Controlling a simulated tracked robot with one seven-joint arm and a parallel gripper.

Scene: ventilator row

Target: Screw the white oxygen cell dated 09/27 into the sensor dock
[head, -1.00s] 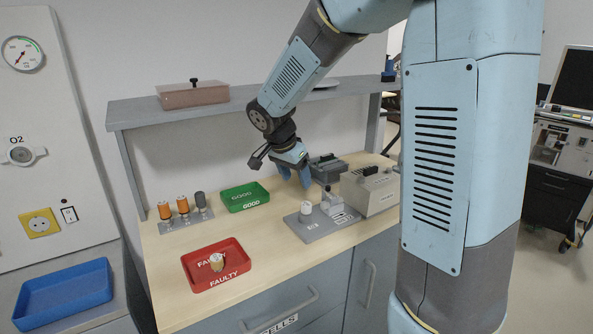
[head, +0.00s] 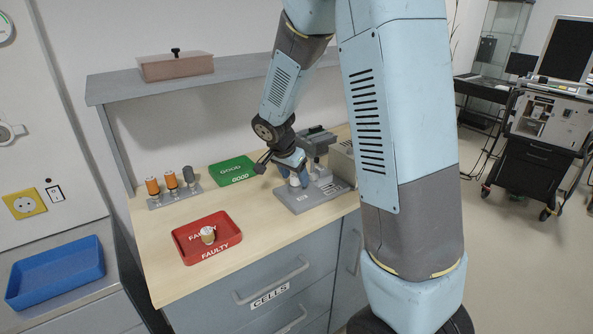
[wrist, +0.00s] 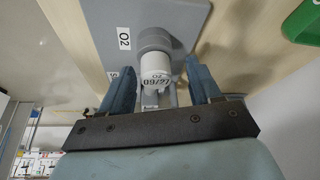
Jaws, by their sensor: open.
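The white oxygen cell (wrist: 155,72), printed O2 09/27, is at the round grey socket of the sensor dock (wrist: 190,18). How far it is threaded in cannot be told. In the wrist view, my gripper (wrist: 163,84) is open, with one blue finger on each side of the cell and gaps visible. In the head view, my gripper (head: 293,181) is down at the left part of the grey dock plate (head: 300,203). The fingers mostly hide the cell there.
A red FAULTY tray (head: 188,252) holding one cell (head: 207,235) lies front left. A grey box (head: 342,160) stands right. A shelf (head: 110,92) runs above.

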